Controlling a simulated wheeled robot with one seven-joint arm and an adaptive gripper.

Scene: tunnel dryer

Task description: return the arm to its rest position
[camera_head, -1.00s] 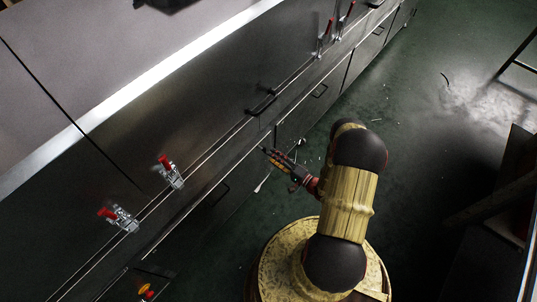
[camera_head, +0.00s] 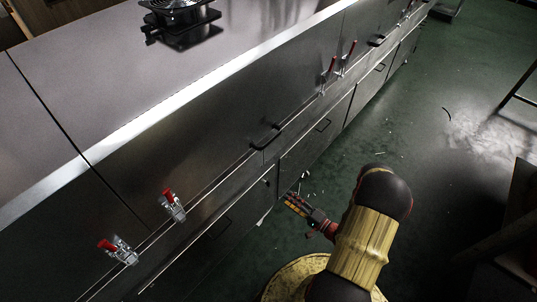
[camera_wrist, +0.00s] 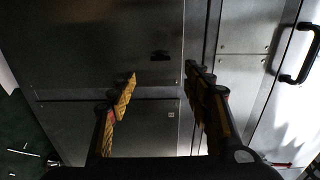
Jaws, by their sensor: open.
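My gripper (camera_head: 292,204) is at the end of my folded arm, in front of the long metal dryer (camera_head: 228,110) and above the green floor. In the wrist view my gripper (camera_wrist: 160,82) shows two yellow and black fingers spread apart with nothing between them. Beyond the fingers are dark cabinet panels (camera_wrist: 100,50), apart from the fingertips as far as I can tell. My arm bends at a dark elbow in the lower right of the head view.
Red-handled toggle clamps (camera_head: 173,205) stick out from the dryer's front. Black handles (camera_head: 265,137) are on its panels. A black fan unit (camera_head: 180,15) sits on top. A dark bench (camera_head: 505,235) stands at the right. The green floor (camera_head: 425,140) between is largely open, with small debris.

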